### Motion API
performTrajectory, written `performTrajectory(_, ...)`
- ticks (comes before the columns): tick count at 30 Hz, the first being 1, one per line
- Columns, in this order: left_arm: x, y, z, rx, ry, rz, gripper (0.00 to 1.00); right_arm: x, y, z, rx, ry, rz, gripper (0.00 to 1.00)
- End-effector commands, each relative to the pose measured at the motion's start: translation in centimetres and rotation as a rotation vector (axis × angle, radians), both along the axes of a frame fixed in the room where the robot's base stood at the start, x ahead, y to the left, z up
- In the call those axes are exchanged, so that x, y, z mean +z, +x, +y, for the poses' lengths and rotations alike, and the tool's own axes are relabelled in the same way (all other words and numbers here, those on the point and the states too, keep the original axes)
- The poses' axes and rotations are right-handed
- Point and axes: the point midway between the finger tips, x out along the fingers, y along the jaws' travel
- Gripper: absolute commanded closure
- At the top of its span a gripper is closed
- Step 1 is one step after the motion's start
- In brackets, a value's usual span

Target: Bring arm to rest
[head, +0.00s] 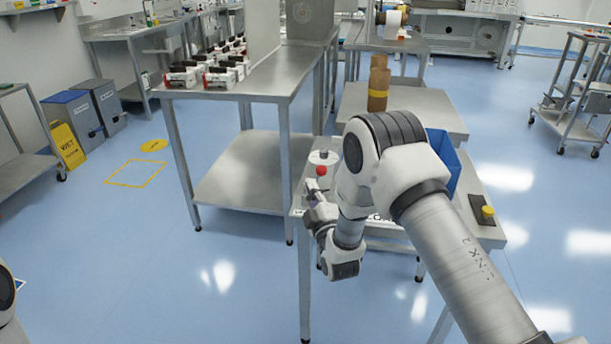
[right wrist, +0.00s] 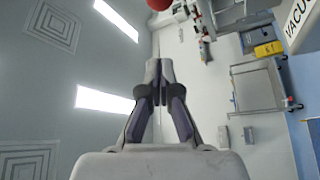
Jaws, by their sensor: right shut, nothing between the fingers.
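My right arm reaches in from the lower right of the head view and bends over the small steel table (head: 488,236). My right gripper (head: 311,188) is at the table's left edge, partly hidden by its own wrist, close to a white device with a red knob (head: 321,170). In the right wrist view the gripper's fingers (right wrist: 158,72) are together with nothing between them. The red knob also shows at the top edge there (right wrist: 158,4). Only a white piece of my left arm shows at the left edge of the head view; its gripper is out of frame.
A steel bench (head: 262,84) with several red-and-white items stands behind to the left. A blue bin (head: 443,158) is partly hidden behind my right arm. A dark box with a yellow button (head: 487,213) sits on the table's right side.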

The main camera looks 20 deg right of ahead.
Motion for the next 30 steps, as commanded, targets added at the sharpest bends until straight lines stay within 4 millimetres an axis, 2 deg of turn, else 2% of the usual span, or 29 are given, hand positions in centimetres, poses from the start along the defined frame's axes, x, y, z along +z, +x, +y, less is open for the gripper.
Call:
performTrajectory(3, -0.3, 0.0, 0.0, 0.0, 0.0, 0.0, 0.4, -0.5, -1.6, 0.3, 0.001, 0.0, 0.001, 1.0)
performTrajectory(6, -0.3, 0.0, 0.0, 0.001, 0.0, 0.0, 0.4, -0.6, -2.3, 0.4, 0.001, -0.001, -0.002, 1.0)
performTrajectory(20, -0.3, 0.0, 0.0, 0.001, 0.0, 0.0, 0.4, -0.6, -2.4, 0.4, 0.001, -0.001, -0.002, 1.0)
performTrajectory(23, 0.8, 0.0, 0.0, 0.001, 0.0, 0.0, 0.4, -0.9, -2.7, 0.5, 0.003, -0.001, 0.021, 1.0)
performTrajectory(26, 2.9, 0.0, 0.0, 0.001, 0.0, 0.0, 0.4, -3.9, -5.3, 0.9, 0.013, 0.002, 0.144, 1.0)
performTrajectory(29, 4.3, 0.0, 0.0, 0.001, 0.0, -0.001, 0.4, -9.8, -10.0, 1.7, 0.034, 0.086, 0.412, 1.0)
performTrajectory(30, 4.8, 0.0, 0.0, 0.001, 0.0, -0.001, 0.4, -12.4, -12.5, 2.0, 0.035, 0.158, 0.542, 1.0)
